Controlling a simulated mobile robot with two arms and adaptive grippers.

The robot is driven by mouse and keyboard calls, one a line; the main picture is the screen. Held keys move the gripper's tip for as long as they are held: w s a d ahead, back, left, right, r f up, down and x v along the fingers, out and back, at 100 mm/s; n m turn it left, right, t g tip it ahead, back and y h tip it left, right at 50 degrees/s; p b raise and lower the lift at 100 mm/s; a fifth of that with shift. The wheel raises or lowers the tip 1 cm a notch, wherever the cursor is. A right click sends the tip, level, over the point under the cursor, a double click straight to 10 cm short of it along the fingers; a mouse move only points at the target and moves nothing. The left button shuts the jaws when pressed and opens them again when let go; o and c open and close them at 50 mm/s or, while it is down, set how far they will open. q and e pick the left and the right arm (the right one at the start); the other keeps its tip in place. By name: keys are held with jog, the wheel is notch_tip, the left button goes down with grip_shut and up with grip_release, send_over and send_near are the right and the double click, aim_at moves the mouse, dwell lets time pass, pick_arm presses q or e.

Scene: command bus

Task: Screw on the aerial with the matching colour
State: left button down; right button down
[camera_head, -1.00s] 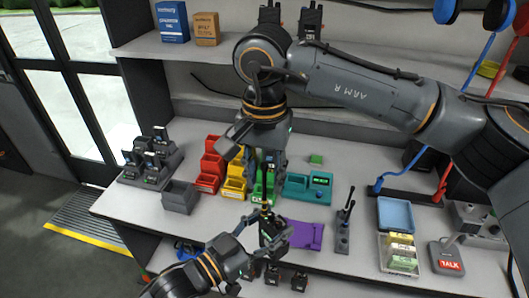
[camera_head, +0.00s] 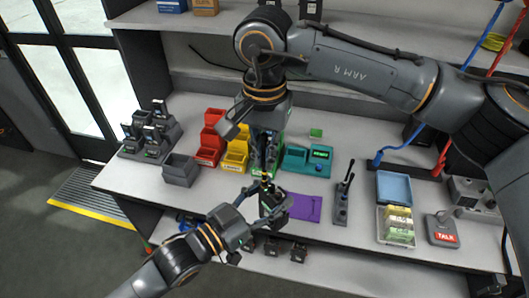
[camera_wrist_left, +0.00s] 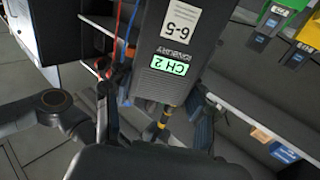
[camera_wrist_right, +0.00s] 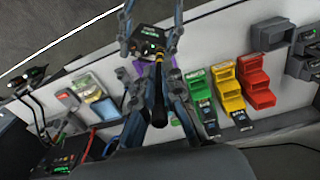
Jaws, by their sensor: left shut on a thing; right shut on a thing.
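My left gripper (camera_head: 268,208) is shut on a dark handheld radio (camera_head: 274,203) in front of the bench. In the left wrist view the radio (camera_wrist_left: 185,40) shows a lit "CH 2" display and a "6-5" label. My right gripper (camera_head: 264,166) is above it, shut on a black aerial (camera_wrist_right: 159,95) with a yellow band. The aerial points at the radio's top (camera_wrist_right: 143,40) in the right wrist view. The yellow band also shows beside the radio in the left wrist view (camera_wrist_left: 164,116). I cannot tell whether aerial and radio touch or are threaded together.
Red (camera_head: 209,150), yellow (camera_head: 235,158) and green (camera_wrist_right: 197,85) bins stand on the bench behind the grippers. A teal unit (camera_head: 308,160), purple mat (camera_head: 305,207), grey bin (camera_head: 180,170) and radio chargers (camera_head: 150,140) are nearby. A clear-sided tray (camera_head: 396,225) and TALK box (camera_head: 442,230) stand right.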

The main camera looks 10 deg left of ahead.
jog(key=m, duration=0.6)
jog(key=shift+m, duration=0.4)
jog(key=m, duration=2.2)
jog(key=shift+m, duration=0.3)
jog(key=c, duration=1.4)
grip_release()
